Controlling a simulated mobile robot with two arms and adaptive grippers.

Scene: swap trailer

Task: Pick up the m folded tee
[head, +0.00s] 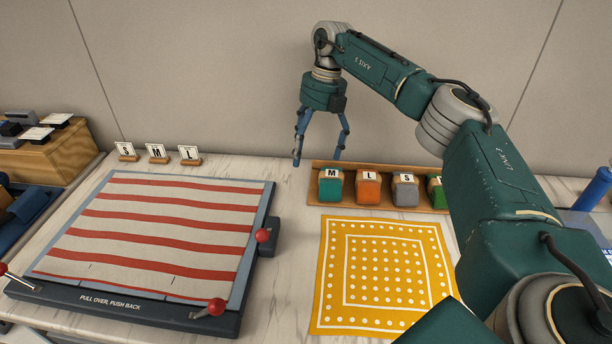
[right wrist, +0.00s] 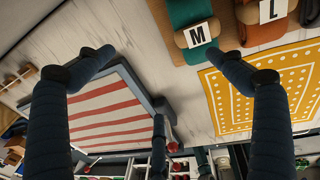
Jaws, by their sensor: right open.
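The m folded tee (head: 330,186) is a teal folded shirt with a card marked M, at the left end of a wooden tray (head: 316,168). It also shows at the top of the right wrist view (right wrist: 192,22). My right gripper (head: 318,162) is open and empty, with its fingers pointing down, above and slightly left of the tee. In the right wrist view its fingers (right wrist: 165,65) stand apart with nothing between them, and the tee lies near the right finger. My left gripper is not in view.
An orange tee marked L (head: 368,188), a grey one marked S (head: 405,190) and a green one sit beside it. A yellow dotted cloth (head: 380,270) lies in front. A red-striped press (head: 150,230) stands left, with size cards (head: 157,152) behind it.

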